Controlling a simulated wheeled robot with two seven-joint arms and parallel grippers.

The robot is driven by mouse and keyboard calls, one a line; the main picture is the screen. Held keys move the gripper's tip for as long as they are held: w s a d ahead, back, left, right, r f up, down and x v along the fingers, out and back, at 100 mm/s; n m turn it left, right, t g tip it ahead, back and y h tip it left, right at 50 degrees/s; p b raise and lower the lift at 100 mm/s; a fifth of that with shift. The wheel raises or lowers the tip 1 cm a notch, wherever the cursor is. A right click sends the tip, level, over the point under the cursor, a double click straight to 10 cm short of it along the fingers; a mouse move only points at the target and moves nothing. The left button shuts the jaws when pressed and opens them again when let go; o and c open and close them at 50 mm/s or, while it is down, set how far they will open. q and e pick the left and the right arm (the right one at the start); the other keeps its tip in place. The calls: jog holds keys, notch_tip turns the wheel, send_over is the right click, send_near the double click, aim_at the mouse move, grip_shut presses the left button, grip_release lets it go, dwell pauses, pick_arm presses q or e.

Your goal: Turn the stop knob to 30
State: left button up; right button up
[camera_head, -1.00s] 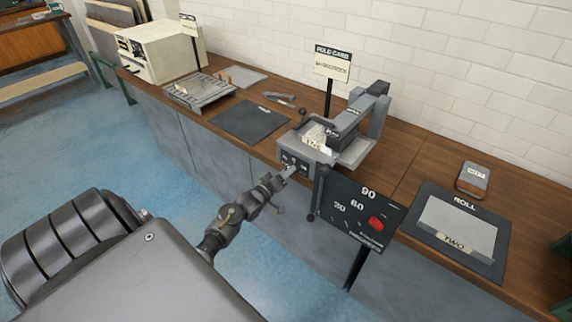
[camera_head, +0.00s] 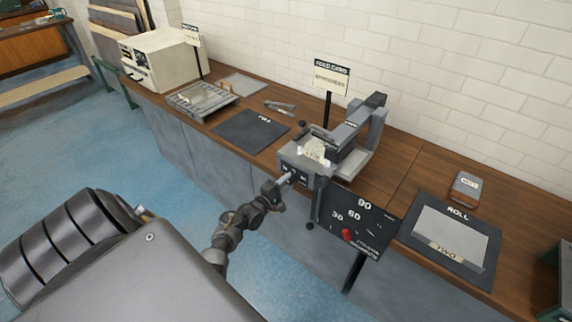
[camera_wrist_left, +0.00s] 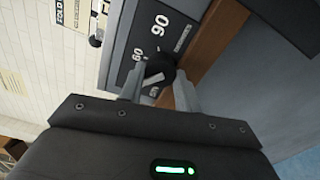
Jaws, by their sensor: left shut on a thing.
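The stop knob (camera_wrist_left: 158,68) is black and round and sits between my left gripper's fingers in the left wrist view. A panel (camera_wrist_left: 148,28) beside it carries the marks 90 and 60. The knob's pointer direction is not clear, and the lower marks are partly hidden. In the head view my left gripper (camera_head: 286,181) is shut at the front of the grey folding machine (camera_head: 306,161). A dark board (camera_head: 372,222) shows 90, 60 and 30, with a red marker (camera_head: 347,235) below the 60 and 30. My right gripper is not in view.
The wooden bench (camera_head: 400,160) runs along a white brick wall. A black mat (camera_head: 250,133), a grey tray (camera_head: 203,97) and a cream box (camera_head: 160,55) stand to the left. A dark ROLL mat (camera_head: 405,230) lies to the right. The dark board stands close right of my left gripper.

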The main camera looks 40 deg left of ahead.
pick_arm(q)
jog(key=shift+n+p, duration=0.45)
jog(key=shift+n, duration=0.75)
jog(key=o, duration=1)
jog(key=shift+s, duration=0.15)
jog(key=s, duration=1)
jog(key=shift+s+d, duration=0.1)
jog(key=shift+s, duration=0.2)
